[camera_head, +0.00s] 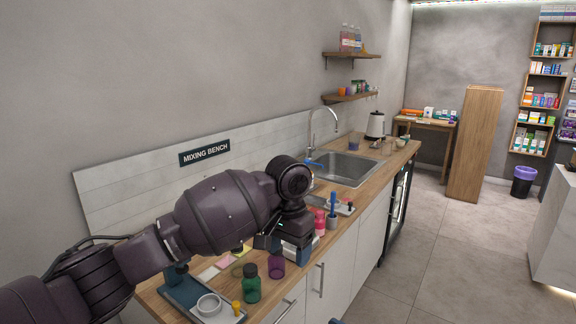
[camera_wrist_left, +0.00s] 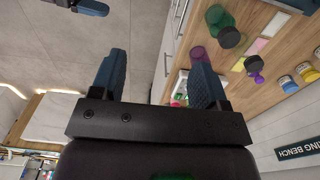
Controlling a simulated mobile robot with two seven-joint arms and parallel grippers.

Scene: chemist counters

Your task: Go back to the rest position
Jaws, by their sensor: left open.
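My left arm comes in from the left in the head view and reaches over the wooden counter. Its gripper (camera_head: 296,252) hangs over the counter's front part, near a purple see-through cup (camera_head: 277,265). In the left wrist view the two blue fingers of the left gripper (camera_wrist_left: 158,60) stand wide apart with nothing between them. A blue finger at the top edge of the left wrist view looks like part of my right gripper (camera_wrist_left: 90,8); its jaws are mostly cut off.
A green jar (camera_head: 251,289) and a tray (camera_head: 180,292) with a white bowl (camera_head: 209,304) stand near the arm. A pink bottle (camera_head: 320,223) stands past the gripper, before the sink (camera_head: 347,168). Floor (camera_head: 440,260) right of the counter is clear.

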